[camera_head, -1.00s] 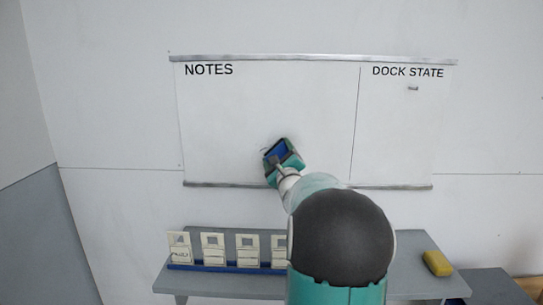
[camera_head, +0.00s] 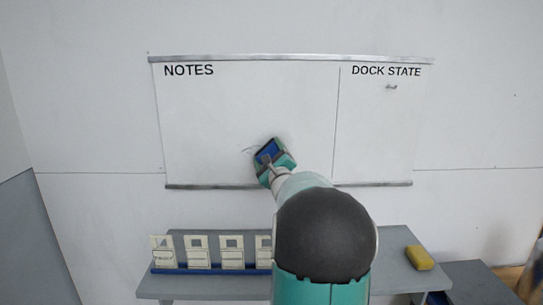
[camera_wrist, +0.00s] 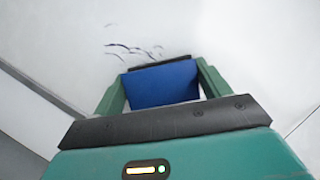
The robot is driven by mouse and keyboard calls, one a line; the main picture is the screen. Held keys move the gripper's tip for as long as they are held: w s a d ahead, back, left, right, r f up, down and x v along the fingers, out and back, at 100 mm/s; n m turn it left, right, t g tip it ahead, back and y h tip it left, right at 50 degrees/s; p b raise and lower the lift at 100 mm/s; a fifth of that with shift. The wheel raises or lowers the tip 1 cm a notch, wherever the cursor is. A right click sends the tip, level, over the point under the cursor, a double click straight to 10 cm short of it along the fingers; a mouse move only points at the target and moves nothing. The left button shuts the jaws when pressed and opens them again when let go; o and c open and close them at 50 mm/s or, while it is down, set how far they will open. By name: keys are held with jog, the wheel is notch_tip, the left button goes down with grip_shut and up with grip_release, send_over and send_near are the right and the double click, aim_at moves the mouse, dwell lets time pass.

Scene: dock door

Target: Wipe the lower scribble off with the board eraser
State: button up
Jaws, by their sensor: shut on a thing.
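My gripper (camera_wrist: 163,90) is shut on the blue board eraser (camera_wrist: 160,84), held between its two green fingers. In the head view the eraser (camera_head: 267,151) is up at the lower middle of the NOTES part of the whiteboard (camera_head: 205,120). Its dark far edge is at or very near the board; I cannot tell if it touches. The lower scribble (camera_wrist: 132,48) shows in the wrist view as several dark strokes just beyond the eraser. In the head view only a faint bit of the scribble (camera_head: 247,150) shows left of the eraser.
A small mark (camera_head: 391,87) sits under DOCK STATE on the board's right part. Below stands a grey table (camera_head: 397,278) with a blue rack (camera_head: 200,270) of cards and a yellow block (camera_head: 419,257). The wall around the board is clear.

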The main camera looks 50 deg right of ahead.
aim_at(254, 147)
jog(key=shift+w+a, duration=1.05)
jog(key=shift+w, duration=0.25)
jog(key=shift+w+a, duration=1)
jog(key=shift+w, duration=0.3)
jog(key=shift+w+a, duration=1.05)
jog(key=shift+w, duration=0.25)
jog(key=shift+s+r, duration=0.1)
jog(key=shift+r, duration=0.05)
jog(key=shift+s, duration=0.1)
jog(key=shift+s+d, duration=2.05)
jog(key=shift+s, duration=0.25)
jog(key=shift+s+d, duration=0.75)
jog(key=shift+s, duration=0.25)
jog(key=shift+s+d, duration=0.75)
jog(key=shift+s, duration=0.2)
jog(key=shift+a, duration=0.1)
